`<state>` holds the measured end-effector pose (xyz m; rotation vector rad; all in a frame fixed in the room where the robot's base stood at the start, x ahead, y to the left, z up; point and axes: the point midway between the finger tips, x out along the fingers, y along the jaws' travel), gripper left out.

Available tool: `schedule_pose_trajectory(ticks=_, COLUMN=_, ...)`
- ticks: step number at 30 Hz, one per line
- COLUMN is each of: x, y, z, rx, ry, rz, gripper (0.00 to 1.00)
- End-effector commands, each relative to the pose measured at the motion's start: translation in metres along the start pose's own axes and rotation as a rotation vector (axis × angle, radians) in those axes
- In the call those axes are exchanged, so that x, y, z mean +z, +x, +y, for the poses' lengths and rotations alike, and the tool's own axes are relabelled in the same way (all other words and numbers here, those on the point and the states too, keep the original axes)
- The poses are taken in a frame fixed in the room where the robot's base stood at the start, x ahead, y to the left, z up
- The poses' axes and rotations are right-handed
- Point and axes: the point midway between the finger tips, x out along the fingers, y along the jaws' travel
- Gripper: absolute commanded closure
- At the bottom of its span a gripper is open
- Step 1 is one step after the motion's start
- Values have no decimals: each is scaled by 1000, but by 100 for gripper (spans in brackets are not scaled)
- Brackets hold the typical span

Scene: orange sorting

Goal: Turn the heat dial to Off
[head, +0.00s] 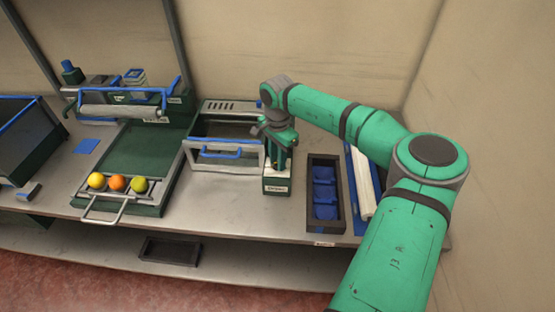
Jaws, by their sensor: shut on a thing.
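My gripper (277,150) points down beside the right side of the grey machine with the blue handle. It is shut on a small part at the top of a dark green box (277,186) with a pale label on its front. The fingers cover most of that part, and it is too small to tell whether it is the heat dial. No dial face or Off mark can be read in the head view.
The grey machine (205,165) stands left of my gripper. A green tray (140,150) with a yellow, an orange and a green fruit is further left. A dark box with blue compartments (313,170) stands to the right. Bare table shows in front.

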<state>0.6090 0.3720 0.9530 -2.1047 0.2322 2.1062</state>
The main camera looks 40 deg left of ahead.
Motion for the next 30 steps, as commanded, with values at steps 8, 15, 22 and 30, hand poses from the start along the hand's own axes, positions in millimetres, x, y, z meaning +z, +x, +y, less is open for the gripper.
schedule_pose_trajectory(ticks=8, x=0, y=-1, z=-1, rx=-4, ry=-1, rz=1, gripper=59)
schedule_pose_trajectory(ticks=15, x=0, y=-1, z=-1, rx=-2, ry=0, rz=1, gripper=59)
schedule_pose_trajectory(ticks=22, x=-1, y=-25, z=-1, rx=-3, ry=0, rz=3, gripper=59)
schedule_pose_trajectory(ticks=30, x=0, y=-76, z=-1, rx=-3, ry=0, rz=4, gripper=59)
